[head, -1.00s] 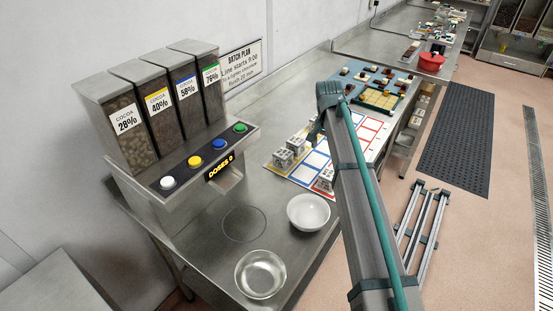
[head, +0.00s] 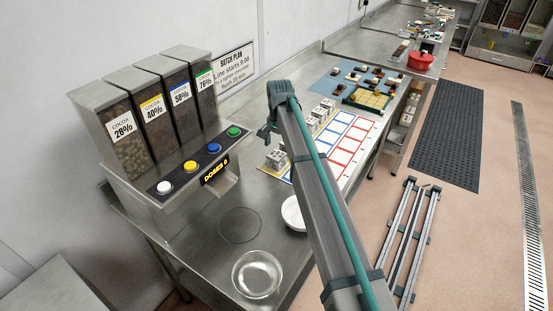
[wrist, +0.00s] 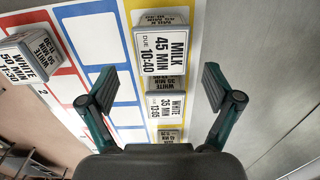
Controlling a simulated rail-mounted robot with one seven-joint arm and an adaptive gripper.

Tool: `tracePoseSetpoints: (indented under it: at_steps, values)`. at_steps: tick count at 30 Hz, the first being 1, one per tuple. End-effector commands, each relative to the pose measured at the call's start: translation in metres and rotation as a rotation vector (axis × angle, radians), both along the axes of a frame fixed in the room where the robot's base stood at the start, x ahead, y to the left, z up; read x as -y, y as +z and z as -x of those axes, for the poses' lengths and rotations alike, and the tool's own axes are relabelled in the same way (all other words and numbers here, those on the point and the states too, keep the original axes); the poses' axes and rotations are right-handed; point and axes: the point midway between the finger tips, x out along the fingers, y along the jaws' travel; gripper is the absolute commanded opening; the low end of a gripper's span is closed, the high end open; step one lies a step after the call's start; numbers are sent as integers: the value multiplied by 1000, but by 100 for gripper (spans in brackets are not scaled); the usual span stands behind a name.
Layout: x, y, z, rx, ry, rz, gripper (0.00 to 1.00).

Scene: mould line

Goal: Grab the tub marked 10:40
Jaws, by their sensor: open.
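The tub marked 10:40 (wrist: 160,52) stands on the yellow-bordered part of the chart in the wrist view. Its white label reads "MILK 45 MIN DUE 10:40". My gripper (wrist: 158,84) is open and empty, its fingers wide apart. In the picture, the fingertips lie to either side of the tub's lower part; I cannot tell how high they are above it. In the head view my arm's end (head: 268,130) is over the counter by the small grey tubs (head: 276,158). Their labels are too small to read there, and the arm hides part of the area.
A tub marked WHITE 35 MIN (wrist: 168,105) stands just below the 10:40 tub in the wrist view, with another beyond. Bare steel counter (wrist: 255,60) lies right. A cocoa dispenser (head: 150,120) stands at left.

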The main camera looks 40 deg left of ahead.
Motion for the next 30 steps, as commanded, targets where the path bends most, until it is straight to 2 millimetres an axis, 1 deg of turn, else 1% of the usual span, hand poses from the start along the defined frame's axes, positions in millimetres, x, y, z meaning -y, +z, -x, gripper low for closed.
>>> tracePoseSetpoints:
  at_steps: [5,13,16,21,23,30]
  values:
    - [-1,-12,3,-2,0,2,90]
    - [-2,-46,4,-1,0,2,90]
    - [-2,-50,4,0,0,1,90]
    - [-2,-51,4,0,0,0,90]
    - [-2,-51,4,0,0,0,80]
    - [-2,-51,4,0,0,0,40]
